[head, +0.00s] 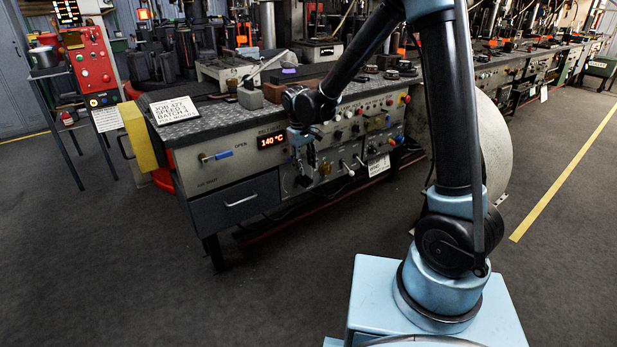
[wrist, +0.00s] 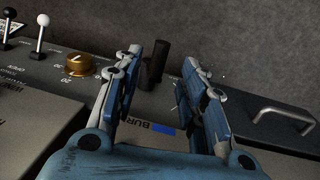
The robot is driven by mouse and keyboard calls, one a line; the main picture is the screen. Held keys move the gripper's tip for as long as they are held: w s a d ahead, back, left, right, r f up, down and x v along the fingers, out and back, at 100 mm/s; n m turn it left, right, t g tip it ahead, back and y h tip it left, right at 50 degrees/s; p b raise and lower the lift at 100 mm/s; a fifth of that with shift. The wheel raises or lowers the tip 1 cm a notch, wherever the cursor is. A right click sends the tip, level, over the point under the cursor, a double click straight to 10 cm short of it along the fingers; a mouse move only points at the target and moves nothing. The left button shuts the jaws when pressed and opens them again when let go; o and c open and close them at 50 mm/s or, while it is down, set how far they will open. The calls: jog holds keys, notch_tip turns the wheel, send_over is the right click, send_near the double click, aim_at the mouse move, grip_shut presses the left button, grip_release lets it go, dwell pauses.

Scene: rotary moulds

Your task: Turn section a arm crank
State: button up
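The section a arm crank appears to be the dark upright handle (wrist: 158,60) on the panel in the wrist view. It stands between my gripper's fingers, nearer the left one. My gripper (wrist: 175,58) is open, with fingers spread either side of the handle; I cannot tell whether either finger touches it. In the head view my gripper (head: 301,152) hangs at the console front, just right of the 140 °C display (head: 271,140). There the gripper hides much of the crank area.
A brass knob (wrist: 80,65) and white-balled and black-balled levers (wrist: 42,22) stand left in the wrist view. A drawer handle (wrist: 283,114) is at right. The console (head: 225,170) has signs and blocks on top. Open floor (head: 130,265) lies in front.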

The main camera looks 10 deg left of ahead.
aim_at(307, 178)
jog(key=shift+w+d+f, duration=0.15)
jog(key=shift+f, duration=1.25)
jog(key=shift+w+d+f, duration=0.1)
jog(key=shift+w+f, duration=0.05)
jog(key=shift+f, duration=1.2)
jog(key=shift+c, duration=0.6)
grip_shut()
jog(key=shift+d, duration=0.1)
